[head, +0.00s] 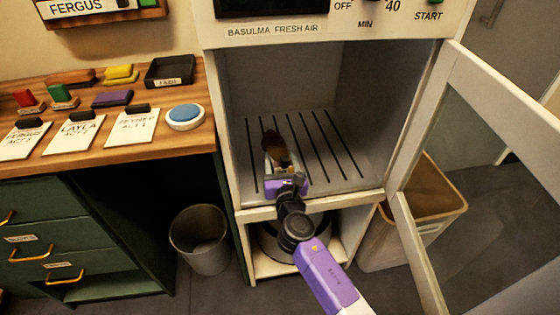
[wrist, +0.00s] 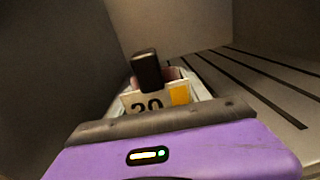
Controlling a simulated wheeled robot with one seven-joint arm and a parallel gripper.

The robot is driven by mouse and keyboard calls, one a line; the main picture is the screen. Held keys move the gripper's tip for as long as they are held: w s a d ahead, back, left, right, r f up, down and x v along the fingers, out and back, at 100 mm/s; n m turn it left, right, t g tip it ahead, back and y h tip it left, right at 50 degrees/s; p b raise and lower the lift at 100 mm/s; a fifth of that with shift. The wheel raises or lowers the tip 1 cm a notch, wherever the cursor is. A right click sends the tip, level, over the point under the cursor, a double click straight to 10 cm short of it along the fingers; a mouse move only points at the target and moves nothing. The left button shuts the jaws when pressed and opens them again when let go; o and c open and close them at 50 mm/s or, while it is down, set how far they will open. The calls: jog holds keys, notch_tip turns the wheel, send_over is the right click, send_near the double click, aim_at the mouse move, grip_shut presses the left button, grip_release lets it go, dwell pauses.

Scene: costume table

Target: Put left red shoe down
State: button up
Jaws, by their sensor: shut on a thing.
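My gripper (head: 280,172) reaches into the open cabinet (head: 345,165), low over its slotted floor on the left side. It is shut on what I take to be the left red shoe (head: 271,142), which looks dark brown in the head view. In the wrist view a pale part with a "20" label and a yellow patch (wrist: 180,94) shows, with a little pinkish red behind it. Most of the shoe is hidden. I cannot tell whether it touches the floor.
The cabinet's glass door (head: 490,165) stands open at right. Bare slotted floor lies right of my gripper. A wooden table (head: 185,145) with cards, blocks and a tray (head: 170,72) stands left. Bins (head: 200,240) stand on both sides below.

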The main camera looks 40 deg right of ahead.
jog(key=o, duration=1.7)
jog(key=shift+c, duration=0.2)
jog(key=shift+r, duration=0.15)
jog(key=p+v, duration=0.1)
jog(key=v, duration=1.1)
